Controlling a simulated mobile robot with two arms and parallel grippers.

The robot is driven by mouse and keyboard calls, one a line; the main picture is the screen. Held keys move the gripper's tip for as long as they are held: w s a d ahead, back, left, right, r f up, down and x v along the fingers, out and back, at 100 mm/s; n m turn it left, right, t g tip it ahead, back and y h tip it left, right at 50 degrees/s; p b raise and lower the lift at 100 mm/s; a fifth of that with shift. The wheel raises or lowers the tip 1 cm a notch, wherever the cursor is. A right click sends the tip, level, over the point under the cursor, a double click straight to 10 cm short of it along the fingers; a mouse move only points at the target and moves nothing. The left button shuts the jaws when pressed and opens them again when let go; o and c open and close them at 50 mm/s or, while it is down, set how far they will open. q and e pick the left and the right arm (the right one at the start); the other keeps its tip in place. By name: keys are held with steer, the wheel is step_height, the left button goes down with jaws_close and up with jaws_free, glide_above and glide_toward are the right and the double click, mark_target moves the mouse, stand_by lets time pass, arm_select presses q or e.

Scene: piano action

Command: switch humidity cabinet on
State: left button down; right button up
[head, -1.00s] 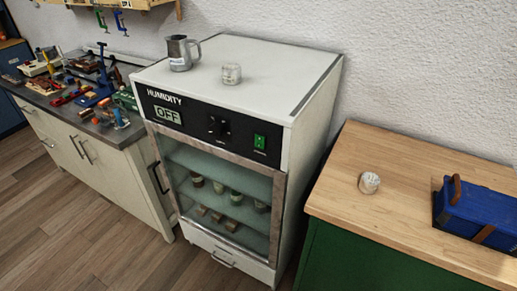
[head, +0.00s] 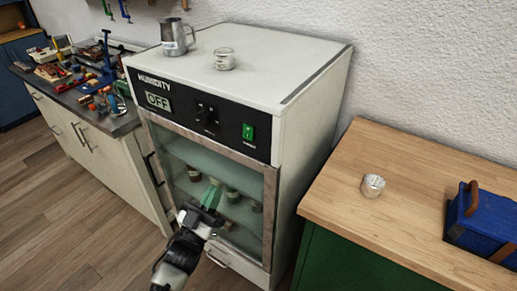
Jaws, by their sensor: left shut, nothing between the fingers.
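The humidity cabinet (head: 311,143) is a white, upright box with a glass door. Its black front panel (head: 180,112) carries the word HUMIDITY, a display (head: 158,102) reading OFF, a dark knob (head: 207,116) and a green switch (head: 248,132) at the right. Several small jars (head: 232,195) show dimly behind the glass. My left gripper (head: 211,193) is in front of the glass door, below the panel and the switch. It is shut and empty. My right gripper is not in view.
A metal jug (head: 177,36) and a small tin (head: 224,59) stand on the cabinet. A wooden-topped bench (head: 410,200) at the right holds another tin (head: 372,185) and a blue box (head: 484,222). A cluttered tool bench (head: 105,122) stands at the left.

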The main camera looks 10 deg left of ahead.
mark_target(248, 134)
arm_select(q)
steer(key=shift+s+r+h, duration=0.15)
steer(key=shift+r+h, duration=0.15)
steer(key=shift+r, duration=0.35)
steer(key=p+x, duration=0.1)
steer(key=x, duration=0.3)
steer(key=f+p+x, duration=0.1)
steer(key=x, duration=0.3)
steer(key=w+p+x, duration=0.1)
steer(key=p+x, duration=0.1)
steer(key=x, duration=0.2)
steer(key=shift+w+d+f, duration=0.2)
steer(key=shift+w+d, duration=0.05)
steer(key=shift+d, duration=0.05)
steer(key=shift+w+d+f, duration=0.1)
steer(key=shift+w+d, duration=0.05)
steer(key=shift+w, duration=0.25)
